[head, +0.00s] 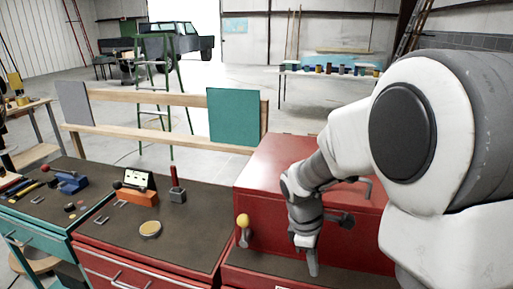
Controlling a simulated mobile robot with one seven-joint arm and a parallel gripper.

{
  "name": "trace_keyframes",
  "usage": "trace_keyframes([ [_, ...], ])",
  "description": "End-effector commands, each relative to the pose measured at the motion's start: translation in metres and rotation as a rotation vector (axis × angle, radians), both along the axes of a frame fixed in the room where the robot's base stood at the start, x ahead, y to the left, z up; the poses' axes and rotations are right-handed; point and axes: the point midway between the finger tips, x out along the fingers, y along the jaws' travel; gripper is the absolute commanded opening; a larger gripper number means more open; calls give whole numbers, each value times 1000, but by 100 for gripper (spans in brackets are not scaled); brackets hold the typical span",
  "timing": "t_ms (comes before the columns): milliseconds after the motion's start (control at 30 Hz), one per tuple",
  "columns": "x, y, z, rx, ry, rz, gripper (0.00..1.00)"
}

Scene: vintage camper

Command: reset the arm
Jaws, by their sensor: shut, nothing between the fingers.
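My arm reaches in from the right side of the head view, with its large white and grey links filling much of that side. My gripper (306,262) points down at the lower middle, in front of the red box (285,163) on the bench. Its fingers are together and hold nothing. The fingertips are close above the dark strip of worktop before the box. I cannot tell whether they touch it.
A wooden rail with a teal panel (234,115) stands behind.

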Motion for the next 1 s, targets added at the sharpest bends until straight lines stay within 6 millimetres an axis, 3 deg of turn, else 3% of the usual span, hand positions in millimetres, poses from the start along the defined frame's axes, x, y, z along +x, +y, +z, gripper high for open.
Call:
trace_keyframes([
  [200, -28, -1, 59, 66, -174, -265, 0],
  [500, -79, 2, 116, 202, -383, -635, 0],
  [800, -129, 7, 147, 373, -543, -962, 0],
  [1000, -145, 10, 153, 440, -585, -1070, 0],
])
